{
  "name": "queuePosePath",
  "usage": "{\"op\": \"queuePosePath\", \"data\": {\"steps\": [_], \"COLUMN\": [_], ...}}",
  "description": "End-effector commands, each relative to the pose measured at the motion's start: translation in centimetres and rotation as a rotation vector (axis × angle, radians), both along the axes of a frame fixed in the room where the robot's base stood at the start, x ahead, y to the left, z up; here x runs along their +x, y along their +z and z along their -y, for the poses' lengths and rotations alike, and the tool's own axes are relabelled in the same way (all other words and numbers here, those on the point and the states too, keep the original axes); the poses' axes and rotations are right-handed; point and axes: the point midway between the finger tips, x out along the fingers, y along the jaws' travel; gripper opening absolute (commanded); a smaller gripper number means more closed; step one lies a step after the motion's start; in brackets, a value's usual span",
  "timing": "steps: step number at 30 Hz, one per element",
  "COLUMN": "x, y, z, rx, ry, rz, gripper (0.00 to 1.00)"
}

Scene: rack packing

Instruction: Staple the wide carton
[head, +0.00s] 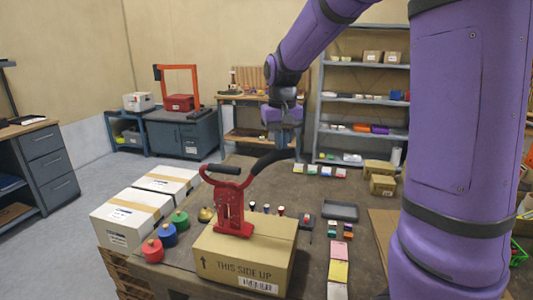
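The wide cardboard carton (243,267), printed "THIS SIDE UP", sits shut-topped at the front of the table. A red stapler (232,213) stands upright on its top. The stapler has two spread arms with black grips, a left grip (222,169) and a longer right grip (272,160). My gripper (287,143) points down by the right grip's upper end. I cannot tell whether it touches or holds that grip. Its fingertips are small and partly hidden, so their opening is unclear.
Red, blue and green weights (166,236) stand left of the carton. Pink and yellow cards (338,272), a dark tray (340,210) and small blocks lie to its right. White boxes (130,217) stand beyond the table's left edge. Small cartons (382,185) sit farther back right.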

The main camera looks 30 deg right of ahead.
Motion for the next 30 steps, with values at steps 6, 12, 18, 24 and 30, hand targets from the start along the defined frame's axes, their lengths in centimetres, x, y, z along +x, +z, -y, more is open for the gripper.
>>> {"op": "queuePosePath", "data": {"steps": [6, 12, 18, 24, 30], "x": [0.0, 0.0, 0.0, 0.0, 0.0], "y": [-0.7, -1.2, -1.8, -1.7, -1.1], "z": [-0.1, -0.1, -0.1, -0.1, -0.1], "rx": [0.001, 0.001, 0.001, 0.001, 0.001], "ry": [0.001, 0.001, 0.001, 0.001, 0.001], "rz": [-0.002, -0.002, -0.003, -0.002, -0.001], "gripper": [0.0, 0.0, 0.0, 0.0, 0.0]}}
